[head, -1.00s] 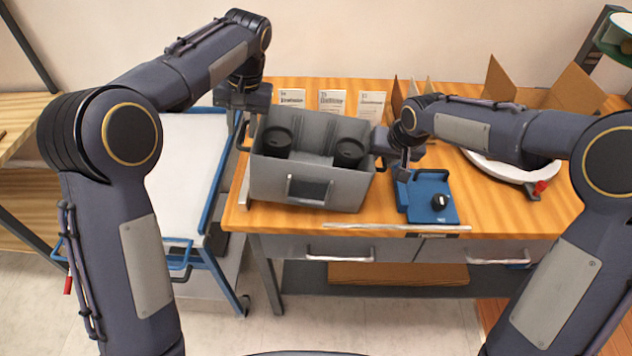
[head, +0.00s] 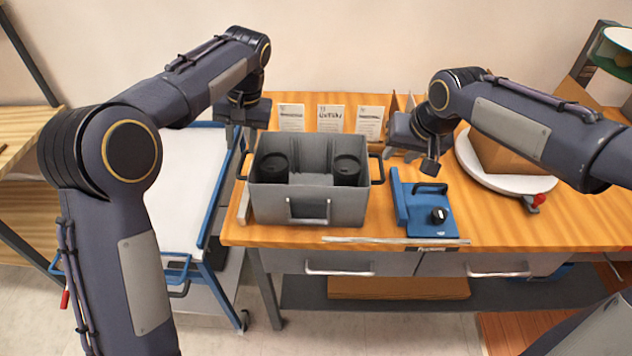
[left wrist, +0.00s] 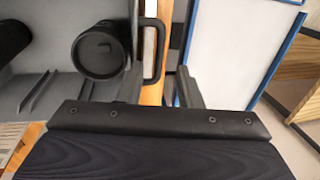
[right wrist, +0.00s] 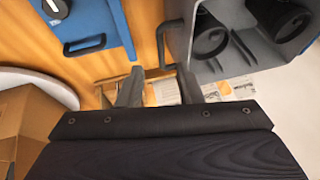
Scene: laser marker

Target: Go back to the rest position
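My left gripper (head: 240,138) is near the left handle (head: 242,157) of the grey bin (head: 310,205). In the left wrist view its fingers (left wrist: 160,88) are apart, with the bin handle (left wrist: 155,45) showing in line with the gap, not clasped. My right gripper (head: 425,160) is above the table, to the right of the bin and apart from its right handle (head: 378,168). In the right wrist view its fingers (right wrist: 160,88) are apart and empty. The bin stands on the wooden table (head: 390,222) with two black cylinders (head: 274,166) inside.
A blue device (head: 428,212) with a black knob is below my right gripper. A round white turntable (head: 500,180) with a cardboard box (head: 510,155) is further right. White cards (head: 330,118) stand behind the bin. A white-topped cart (head: 190,185) is at left.

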